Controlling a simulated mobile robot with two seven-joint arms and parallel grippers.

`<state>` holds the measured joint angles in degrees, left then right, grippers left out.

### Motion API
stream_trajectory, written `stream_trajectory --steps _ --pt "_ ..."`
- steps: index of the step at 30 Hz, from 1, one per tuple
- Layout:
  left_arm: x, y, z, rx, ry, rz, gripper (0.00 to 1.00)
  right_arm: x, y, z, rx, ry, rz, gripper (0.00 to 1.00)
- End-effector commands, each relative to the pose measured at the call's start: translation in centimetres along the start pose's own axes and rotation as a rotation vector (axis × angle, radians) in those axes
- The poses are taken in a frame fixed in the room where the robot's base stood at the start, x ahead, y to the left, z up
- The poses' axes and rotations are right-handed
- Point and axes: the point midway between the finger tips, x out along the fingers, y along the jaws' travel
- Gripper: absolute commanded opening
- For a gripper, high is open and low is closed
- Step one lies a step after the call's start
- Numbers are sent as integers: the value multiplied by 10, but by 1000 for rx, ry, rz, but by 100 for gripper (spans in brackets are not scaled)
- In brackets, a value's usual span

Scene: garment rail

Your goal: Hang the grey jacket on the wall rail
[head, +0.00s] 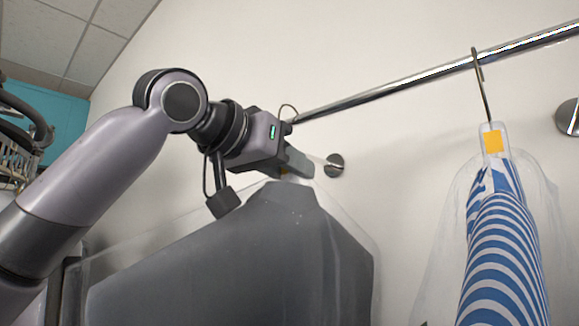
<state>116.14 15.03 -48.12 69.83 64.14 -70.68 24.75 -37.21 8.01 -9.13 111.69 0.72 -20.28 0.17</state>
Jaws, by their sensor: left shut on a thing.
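The grey jacket (225,262), in a clear plastic cover, hangs below my left gripper (298,164) at the lower left and centre of the head view. My left gripper is shut on the top of the jacket's hanger, which is mostly hidden by the fingers. A thin dark curve (288,107) shows just above the gripper by the rail's left end; I cannot tell if it is the hanger's hook. The chrome wall rail (400,88) slants up to the right. My right gripper is not in view.
A blue-and-white striped garment (503,250) in clear plastic hangs from the rail at the right by a metal hook (483,88). Round wall mounts (334,166) stand below the rail. The rail between the gripper and that hook is bare. Dark equipment (15,135) shows at far left.

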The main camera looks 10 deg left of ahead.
Motion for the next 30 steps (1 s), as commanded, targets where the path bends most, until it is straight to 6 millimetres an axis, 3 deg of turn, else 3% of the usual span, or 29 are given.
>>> stream_trajectory --steps 28,29,30 --pt "1 0 12 0 9 0 0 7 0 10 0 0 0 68" --pt "1 0 12 0 9 0 31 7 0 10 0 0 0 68" --pt "1 0 12 0 9 0 44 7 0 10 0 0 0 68"
